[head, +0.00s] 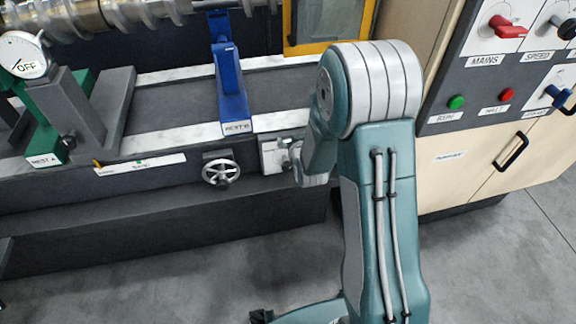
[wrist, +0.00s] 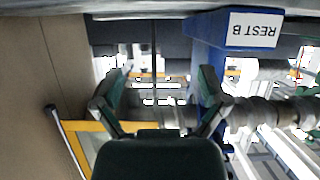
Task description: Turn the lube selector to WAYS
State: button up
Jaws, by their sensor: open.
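A small white plate (head: 272,157) on the front of the machine bed, right of a handwheel, is the likely lube selector. My arm partly covers it. Its lettering and setting cannot be read, and I cannot tell its knob from my own grey parts beside it. My gripper (wrist: 163,75) is open in the wrist view, with nothing clearly between its fingers. In the head view it is largely hidden by my arm. The wrist view is upside down and shows no clear selector.
The handwheel (head: 221,170) sticks out left of the plate. Above it stands the blue REST B (head: 232,90), also in the wrist view (wrist: 205,30). A control cabinet (head: 470,105) with red, black and blue handles stands right. Bare floor (head: 180,260) lies in front.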

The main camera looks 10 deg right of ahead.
jog(key=t, duration=0.2)
send_over(288, 169)
jog(key=f+v, duration=0.1)
jog(key=v, duration=0.3)
notch_tip(288, 169, down, 11)
jog(key=s+f+t, duration=0.2)
jog(key=s+f, duration=0.4)
jog(key=f, duration=0.1)
jog(key=w, duration=1.1)
jog(key=shift+r, duration=0.15)
jog(key=c, duration=1.1)
